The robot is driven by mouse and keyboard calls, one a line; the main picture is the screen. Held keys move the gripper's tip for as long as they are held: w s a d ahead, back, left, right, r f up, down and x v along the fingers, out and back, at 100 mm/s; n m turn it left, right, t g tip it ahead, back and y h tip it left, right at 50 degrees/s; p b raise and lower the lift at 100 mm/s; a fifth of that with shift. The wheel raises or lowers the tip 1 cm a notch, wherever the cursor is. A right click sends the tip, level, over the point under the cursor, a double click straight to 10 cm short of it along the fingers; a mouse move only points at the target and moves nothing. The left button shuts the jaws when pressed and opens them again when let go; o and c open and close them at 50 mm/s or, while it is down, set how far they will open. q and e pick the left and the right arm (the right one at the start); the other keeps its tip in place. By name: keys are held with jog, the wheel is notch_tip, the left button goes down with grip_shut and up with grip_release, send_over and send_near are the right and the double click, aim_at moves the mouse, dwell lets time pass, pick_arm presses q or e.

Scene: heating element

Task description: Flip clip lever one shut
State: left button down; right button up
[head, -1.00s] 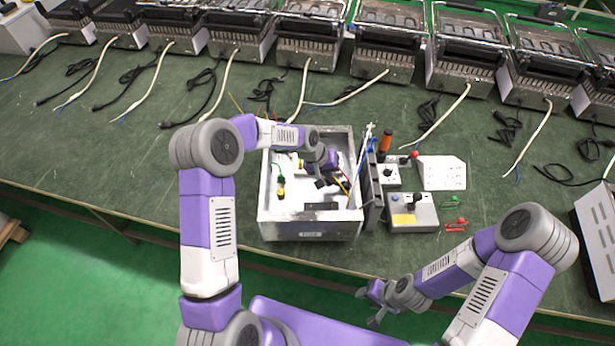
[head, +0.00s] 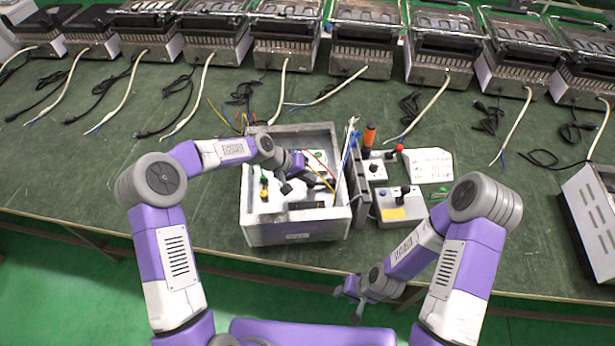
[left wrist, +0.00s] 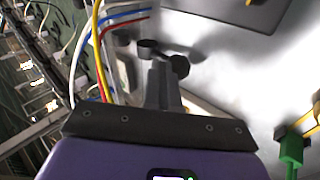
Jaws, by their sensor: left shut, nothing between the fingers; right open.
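An open grey-white box (head: 295,238) stands on the green table in the head view, with wires and small parts inside. My left gripper (head: 287,187) reaches down inside it. In the left wrist view the left fingertips (left wrist: 164,57) are close together with nothing between them, near the pale inner surface. Red, yellow, white and blue wires (left wrist: 100,50) pass just left of the fingers. A green and yellow connector (left wrist: 291,148) is at the lower right, apart from them. I cannot make out clip lever one. My right gripper (head: 354,296) is open and empty in front of the table edge.
A dark panel (head: 361,190) stands against the box's right side. Several heaters (head: 367,42) with cables line the back.

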aim_at(312, 186)
pick_arm(q)
jog(key=shift+a+f, duration=0.15)
jog(key=r+p, duration=0.1)
jog(key=d+r+p, duration=0.1)
jog(key=r, duration=0.1)
jog(key=r+p, duration=0.1)
jog(key=r, duration=0.1)
jog(key=shift+s+d, duration=0.25)
jog(key=shift+s, duration=0.1)
jog(key=a+f+v, duration=0.1)
jog(key=v, duration=0.8)
jog(key=shift+p, duration=0.35)
jog(key=shift+s+r, duration=0.1)
jog(key=shift+s, duration=0.05)
